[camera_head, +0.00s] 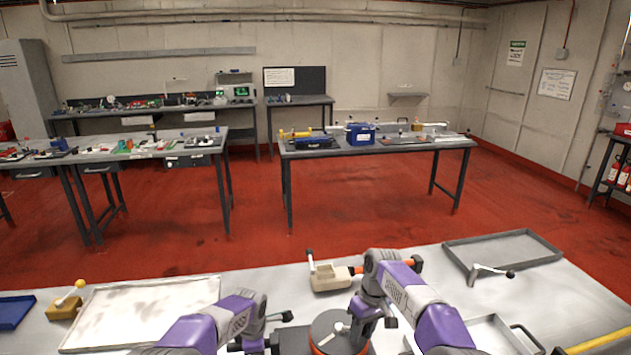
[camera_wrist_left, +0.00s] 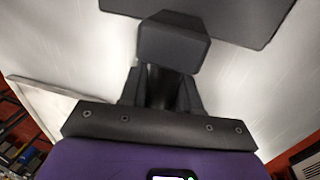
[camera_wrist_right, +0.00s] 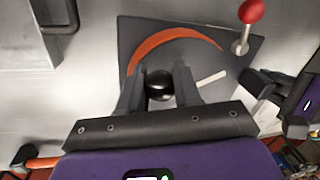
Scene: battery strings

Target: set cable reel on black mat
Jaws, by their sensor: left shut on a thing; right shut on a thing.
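A dark round drum with an orange rim, which looks like the cable reel (camera_head: 328,326), is at the bottom middle of the head view. Its orange rim shows as an arc in the right wrist view (camera_wrist_right: 180,42). A flat dark sheet, apparently the black mat (camera_wrist_right: 135,32), shows around that arc. My right gripper (camera_wrist_right: 160,85) is shut on a black knob (camera_wrist_right: 159,86) at the reel. My left gripper (camera_wrist_left: 165,75) is shut on a dark block (camera_wrist_left: 172,42), at the reel's left. Whether the reel rests on the mat is unclear.
A beige tool with an orange handle (camera_head: 330,280) lies behind the reel. A pale tray (camera_head: 150,292) is at left, a grey tray (camera_head: 505,250) at right. A red-knobbed lever (camera_wrist_right: 247,25) stands near the right gripper. Bare bench lies between the pale tray and tool.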

